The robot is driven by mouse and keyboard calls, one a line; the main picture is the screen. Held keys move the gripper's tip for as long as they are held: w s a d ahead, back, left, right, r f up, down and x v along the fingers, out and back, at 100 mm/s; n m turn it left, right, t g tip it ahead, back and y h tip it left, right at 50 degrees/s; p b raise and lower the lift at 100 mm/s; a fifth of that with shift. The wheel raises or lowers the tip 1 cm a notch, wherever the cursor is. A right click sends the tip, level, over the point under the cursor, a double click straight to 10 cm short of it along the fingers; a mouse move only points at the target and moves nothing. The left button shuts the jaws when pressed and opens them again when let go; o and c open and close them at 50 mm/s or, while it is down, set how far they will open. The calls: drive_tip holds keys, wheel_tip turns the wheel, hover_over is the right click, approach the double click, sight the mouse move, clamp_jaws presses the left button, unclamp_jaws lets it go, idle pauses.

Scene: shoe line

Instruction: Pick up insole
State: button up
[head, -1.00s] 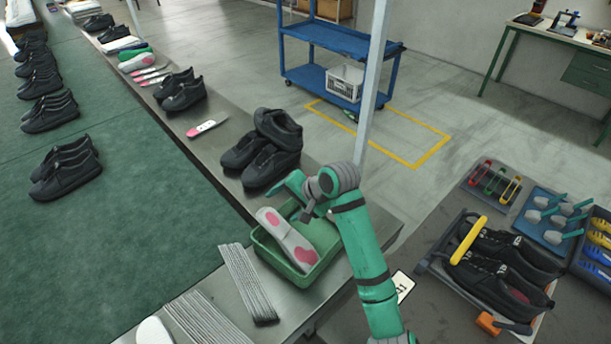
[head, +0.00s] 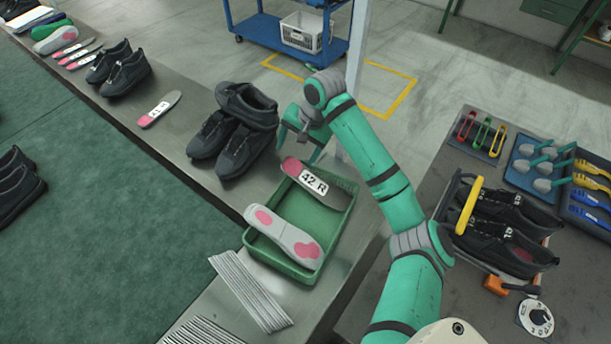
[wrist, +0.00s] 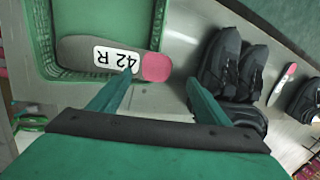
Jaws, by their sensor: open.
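A grey insole with a pink end and a white label reading 42 R (head: 314,183) lies in the green tray (head: 262,258) in the head view. The same insole shows in the wrist view (wrist: 77,52), its pink end toward the tray's wall near my fingers. A second, pale insole with pink patches (head: 283,236) lies in the same tray, nearer the front. My gripper (head: 303,150) is open and empty, above the far end of the tray. In the wrist view my gripper's fingers (wrist: 158,92) are spread, with the pink end beyond and between them.
Black shoes (head: 234,132) stand on the metal bench just behind the tray. Stacked grey strips (head: 250,290) lie in front of it. A lone insole (head: 159,108) lies farther back. A side table at right holds a rack of black shoes (head: 502,232) and tools.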

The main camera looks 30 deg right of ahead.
sight(291, 166)
drive_tip(key=shift+s+x, duration=0.15)
drive_tip(key=shift+x, duration=1.4)
drive_tip(key=shift+s+x, duration=0.15)
drive_tip(key=shift+x, duration=1.4)
drive_tip(key=c, duration=1.4)
